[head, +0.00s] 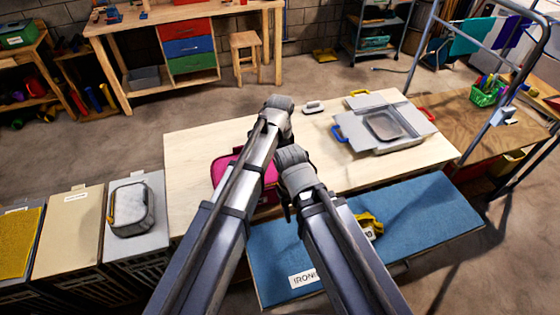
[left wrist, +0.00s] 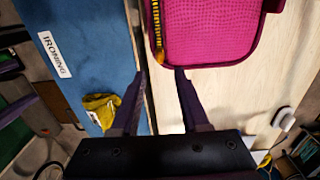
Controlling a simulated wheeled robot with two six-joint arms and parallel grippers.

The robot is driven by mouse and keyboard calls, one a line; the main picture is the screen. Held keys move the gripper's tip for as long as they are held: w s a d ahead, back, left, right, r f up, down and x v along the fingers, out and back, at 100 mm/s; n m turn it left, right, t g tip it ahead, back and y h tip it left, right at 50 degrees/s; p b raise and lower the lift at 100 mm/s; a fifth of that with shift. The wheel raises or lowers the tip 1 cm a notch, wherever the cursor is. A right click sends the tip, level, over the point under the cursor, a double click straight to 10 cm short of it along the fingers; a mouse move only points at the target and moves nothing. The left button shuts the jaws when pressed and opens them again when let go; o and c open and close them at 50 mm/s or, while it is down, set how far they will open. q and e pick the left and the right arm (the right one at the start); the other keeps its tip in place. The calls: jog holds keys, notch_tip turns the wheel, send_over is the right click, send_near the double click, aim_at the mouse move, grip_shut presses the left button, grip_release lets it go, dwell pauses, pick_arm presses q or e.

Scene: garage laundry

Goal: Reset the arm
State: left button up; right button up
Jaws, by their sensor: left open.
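My two arms reach up through the middle of the head view and cover part of the table there. My left gripper (left wrist: 162,76) shows in the left wrist view, open with nothing between its two dark fingers. It is over the seam between the blue ironing mat (left wrist: 88,42) and the pale wooden table, close to the edge of a pink case (left wrist: 205,32). In the head view the left gripper is hidden by the arms, and the pink case (head: 226,172) is partly covered by them. My right gripper cannot be made out in either view.
The wooden table (head: 195,150) carries a grey tray-like unit (head: 385,125) at right and a small white-handled item (head: 314,107) at back. A yellow cloth (head: 369,224) lies on the blue mat (head: 430,205).

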pick_arm(q)
jog(key=shift+r, duration=0.25)
dwell(0.3)
jog(key=s+a+n, duration=0.7)
jog(key=a, duration=0.2)
jog(key=s+a+n, duration=0.6)
jog(key=a+n, duration=0.1)
jog(key=a, duration=0.3)
jog(key=s+d+f+m+b, duration=0.1)
jog(key=s+d+f+b, duration=0.2)
jog(key=d+f+b, duration=0.1)
jog(key=s+d+f+m+y+b, duration=0.1)
jog(key=s+d+f+m+b, duration=0.1)
jog(key=d, duration=0.5)
jog(key=shift+s+f+b, duration=0.6)
jog(key=shift+f+b, duration=0.3)
jog(key=shift+b, duration=0.05)
